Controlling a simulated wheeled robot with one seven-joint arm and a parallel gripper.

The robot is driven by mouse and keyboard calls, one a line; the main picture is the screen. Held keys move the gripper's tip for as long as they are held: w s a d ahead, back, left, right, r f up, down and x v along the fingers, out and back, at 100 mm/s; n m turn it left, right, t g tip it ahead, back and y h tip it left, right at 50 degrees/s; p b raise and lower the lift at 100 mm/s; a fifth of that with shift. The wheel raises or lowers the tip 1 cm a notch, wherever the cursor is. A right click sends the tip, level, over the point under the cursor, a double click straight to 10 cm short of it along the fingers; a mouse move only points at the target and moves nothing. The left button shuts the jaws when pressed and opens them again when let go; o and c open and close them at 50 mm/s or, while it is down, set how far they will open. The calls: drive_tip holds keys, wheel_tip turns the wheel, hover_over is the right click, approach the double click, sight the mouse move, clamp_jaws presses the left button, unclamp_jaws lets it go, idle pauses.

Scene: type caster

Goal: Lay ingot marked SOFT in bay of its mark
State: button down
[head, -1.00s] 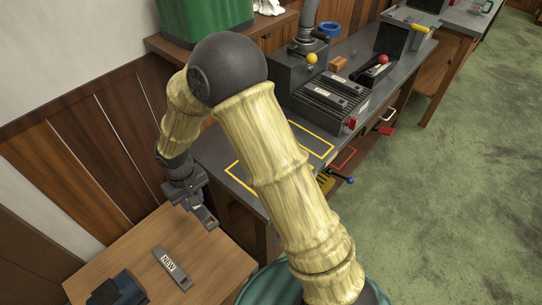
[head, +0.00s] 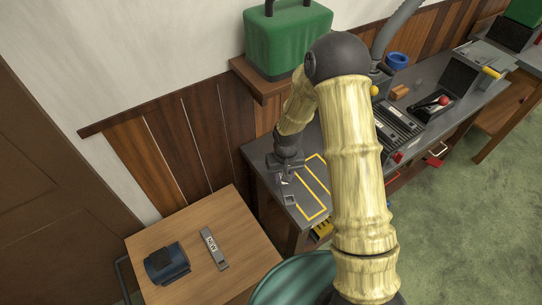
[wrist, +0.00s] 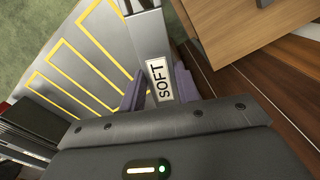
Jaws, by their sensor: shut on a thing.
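My gripper (head: 289,172) is shut on the grey ingot (head: 291,199) at the near left end of the grey workbench. In the wrist view the ingot (wrist: 147,38) sits between my gripper's fingers (wrist: 159,88), its white SOFT label facing the camera. Yellow-outlined bays (head: 314,188) lie on the bench top just right of the ingot in the head view. Several bay outlines (wrist: 88,55) show in the wrist view. I cannot read any bay marks, and my arm hides part of the bays. I cannot tell whether the ingot touches the bench.
A second ingot, marked NEW (head: 214,249), lies on the wooden table (head: 240,215) beside a dark blue object (head: 166,263). A green box (head: 287,38) stands on a shelf behind the bench. Machines with a red-knobbed lever (head: 443,101) stand farther along the bench.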

drive_tip(key=d+r+m+p, duration=0.2)
drive_tip(key=d+r+p, duration=0.2)
drive_tip(key=d+p, duration=0.4)
drive_tip(key=shift+d+r+p, duration=0.25)
drive_tip(key=shift+d+p, duration=0.05)
drive_tip(key=shift+d, duration=0.6)
drive_tip(key=shift+d, duration=0.15)
